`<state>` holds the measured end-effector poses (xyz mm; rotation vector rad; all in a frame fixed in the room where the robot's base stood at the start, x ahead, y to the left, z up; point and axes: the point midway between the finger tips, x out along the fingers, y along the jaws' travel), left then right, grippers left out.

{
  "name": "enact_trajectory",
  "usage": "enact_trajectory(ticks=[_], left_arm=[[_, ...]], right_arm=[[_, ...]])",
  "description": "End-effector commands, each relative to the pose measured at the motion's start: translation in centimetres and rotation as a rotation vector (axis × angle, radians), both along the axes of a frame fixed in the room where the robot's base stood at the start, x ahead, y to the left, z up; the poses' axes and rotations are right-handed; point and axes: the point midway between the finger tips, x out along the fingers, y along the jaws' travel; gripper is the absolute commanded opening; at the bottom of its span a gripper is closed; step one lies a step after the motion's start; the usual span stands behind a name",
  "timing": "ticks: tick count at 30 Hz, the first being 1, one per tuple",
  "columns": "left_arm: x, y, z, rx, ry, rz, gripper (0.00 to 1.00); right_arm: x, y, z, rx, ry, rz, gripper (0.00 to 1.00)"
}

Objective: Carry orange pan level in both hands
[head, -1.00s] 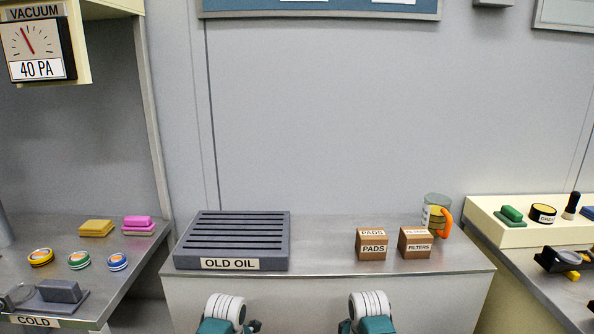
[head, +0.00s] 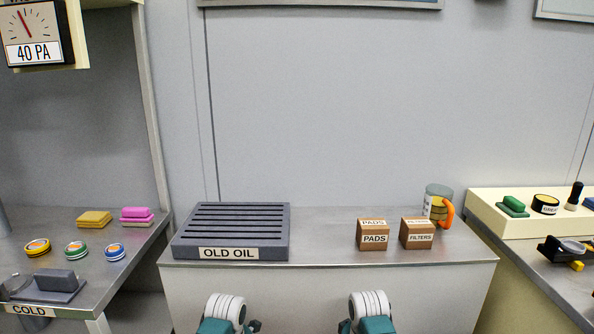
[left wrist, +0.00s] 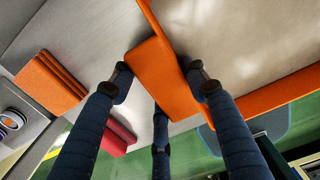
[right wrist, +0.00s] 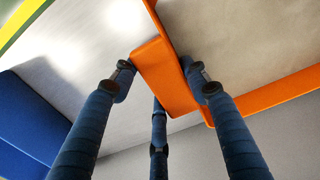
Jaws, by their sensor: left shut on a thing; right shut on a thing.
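The orange pan shows only in part, in the wrist views. In the left wrist view, its orange rim (left wrist: 270,97) edges a plain grey-beige area. My left gripper (left wrist: 160,78) is shut on an orange handle tab (left wrist: 165,82) of the pan, with fingers on both sides. In the right wrist view, the orange rim (right wrist: 265,101) also shows, and my right gripper (right wrist: 161,78) is shut on the tab (right wrist: 163,75) at that side. In the head view, only my two wrists show at the bottom edge. The pan is out of that view, so I cannot tell its tilt.
A counter (head: 325,228) stands ahead, with a slatted grey OLD OIL tray (head: 236,226), two small boxes (head: 373,238) and a mug (head: 437,205). Its middle is bare between tray and boxes. A left bench (head: 70,245) and a right bench (head: 560,280) hold other items.

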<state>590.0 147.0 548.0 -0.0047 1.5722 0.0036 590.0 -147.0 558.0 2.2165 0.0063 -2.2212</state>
Motion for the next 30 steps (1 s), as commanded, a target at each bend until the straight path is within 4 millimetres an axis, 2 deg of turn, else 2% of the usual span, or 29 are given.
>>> enact_trajectory(ticks=[2, 3, 8, 16, 30], left_arm=[[0.0, 0.4, 0.0, 0.009, -0.001, 0.003, 0.05], [0.0, 0.4, 0.0, 0.009, -0.001, 0.003, 0.49], [0.0, 0.8, 0.0, 0.007, -0.001, 0.003, 0.81], [0.0, 2.6, 0.0, 0.004, -0.001, 0.002, 0.83], [0.0, 2.7, 0.0, 0.004, 0.000, 0.002, 0.83]], right_arm=[[0.1, -0.3, 0.1, -0.008, -0.003, -0.002, 0.05], [0.1, -0.3, 0.1, -0.008, -0.003, -0.002, 0.49], [0.1, -0.7, 0.1, -0.006, -0.002, -0.003, 0.81], [0.0, -2.6, 0.0, -0.002, -0.001, -0.001, 0.83], [0.0, -2.7, 0.0, -0.004, 0.000, -0.002, 0.83]])
